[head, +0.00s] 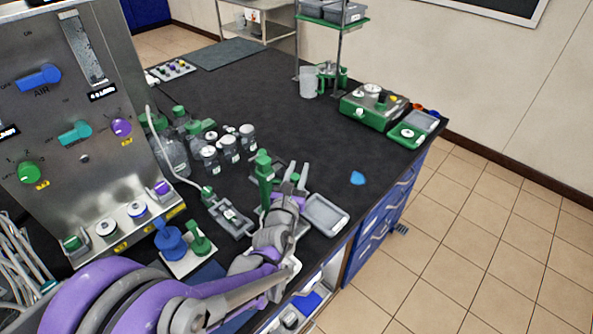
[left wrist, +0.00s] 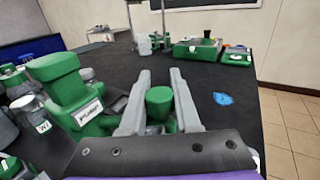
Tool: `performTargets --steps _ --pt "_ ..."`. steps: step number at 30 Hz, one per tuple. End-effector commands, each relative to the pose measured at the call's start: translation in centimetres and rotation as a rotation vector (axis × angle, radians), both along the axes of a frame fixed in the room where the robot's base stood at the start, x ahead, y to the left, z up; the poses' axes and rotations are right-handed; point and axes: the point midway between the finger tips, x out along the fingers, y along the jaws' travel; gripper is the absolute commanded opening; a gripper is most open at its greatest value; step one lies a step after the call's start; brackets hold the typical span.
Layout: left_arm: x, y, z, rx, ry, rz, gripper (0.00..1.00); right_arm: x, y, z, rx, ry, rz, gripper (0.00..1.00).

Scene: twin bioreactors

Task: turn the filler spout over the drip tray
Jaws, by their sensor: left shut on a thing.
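The green filler (head: 264,180) stands upright near the front edge of the black bench. It also shows in the left wrist view (left wrist: 70,92), with a white label. My left gripper (head: 292,174) is just right of it. In the left wrist view its two grey fingers (left wrist: 162,86) are on either side of a green round-topped part (left wrist: 159,103), apparently the spout, and shut on it. The lower part of the spout is hidden by the gripper. A shallow grey tray (head: 325,214), possibly the drip tray, lies right of the gripper at the bench edge. My right gripper is not in view.
Several lidded bottles (head: 229,148) stand left of the filler. A steel panel (head: 75,120) with knobs rises at the left. A blue piece (head: 357,178) lies on the bench to the right. A green device (head: 374,108) stands farther back. The bench middle is clear.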

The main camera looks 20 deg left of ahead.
Motion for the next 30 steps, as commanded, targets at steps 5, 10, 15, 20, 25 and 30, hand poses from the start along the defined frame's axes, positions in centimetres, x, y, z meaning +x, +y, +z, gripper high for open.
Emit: performTargets --steps 5,10,15,20,25,30 --pt "0.22 0.13 0.1 0.0 -0.002 -0.003 0.0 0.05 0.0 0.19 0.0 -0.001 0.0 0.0" --pt "0.24 0.13 0.09 0.0 -0.003 -0.004 0.0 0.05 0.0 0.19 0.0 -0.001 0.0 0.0" --pt "0.24 0.12 0.1 0.001 -0.003 -0.004 0.0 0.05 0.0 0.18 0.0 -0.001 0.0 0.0" --pt "0.23 0.1 0.08 0.0 -0.002 -0.004 0.56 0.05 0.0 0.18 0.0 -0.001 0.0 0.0" --pt "0.22 0.08 0.06 0.0 -0.002 -0.005 0.61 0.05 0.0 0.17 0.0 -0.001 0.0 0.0" --pt "0.09 0.04 0.04 0.0 -0.001 -0.005 0.61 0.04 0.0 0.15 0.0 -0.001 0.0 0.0"
